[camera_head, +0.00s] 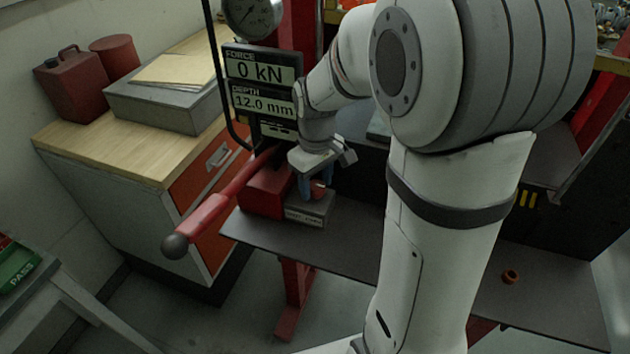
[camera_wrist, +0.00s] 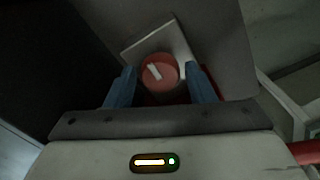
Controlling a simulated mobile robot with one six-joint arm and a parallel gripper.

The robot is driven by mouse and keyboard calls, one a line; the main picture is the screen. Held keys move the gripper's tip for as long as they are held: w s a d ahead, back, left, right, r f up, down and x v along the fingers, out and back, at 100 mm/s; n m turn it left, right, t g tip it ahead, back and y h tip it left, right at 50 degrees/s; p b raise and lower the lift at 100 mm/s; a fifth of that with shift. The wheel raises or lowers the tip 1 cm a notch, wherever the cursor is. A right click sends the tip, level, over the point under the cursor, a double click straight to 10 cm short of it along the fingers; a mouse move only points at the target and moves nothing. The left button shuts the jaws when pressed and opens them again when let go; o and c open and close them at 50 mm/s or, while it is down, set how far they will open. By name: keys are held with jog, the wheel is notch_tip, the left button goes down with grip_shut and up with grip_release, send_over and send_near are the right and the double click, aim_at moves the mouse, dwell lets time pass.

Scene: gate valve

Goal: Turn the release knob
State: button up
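The release knob (camera_wrist: 158,73) is a round red knob with a white mark across its face, seen in the wrist view between the two blue fingers of my gripper (camera_wrist: 160,88). A gap seems to show beside the knob on each side, so the fingers are open around or just above it. In the head view my gripper (camera_head: 317,190) points down at a small grey labelled block (camera_head: 310,212). The knob is mostly hidden there, with only a bit of red (camera_head: 319,187) beside the fingers.
A red lever (camera_head: 215,205) with a black ball end sticks out at the left of the red pump body (camera_head: 265,192). A display (camera_head: 262,75) reads 0 kN and 12.0 mm. A small orange ring (camera_head: 510,276) lies on the dark bench (camera_head: 350,258) at right. A wooden-topped cabinet (camera_head: 120,148) stands left.

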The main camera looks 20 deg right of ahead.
aim_at(316, 185)
jog(key=shift+o, duration=0.9)
notch_tip(316, 185, up, 8)
jog(key=shift+f+b, duration=0.1)
jog(key=shift+b, duration=0.35)
jog(key=s+m+t, duration=0.3)
jog(key=s+m, duration=0.2)
jog(key=s, duration=1)
jog(key=shift+f+m, duration=0.3)
jog(key=shift+f, duration=0.15)
jog(key=shift+a, duration=0.1)
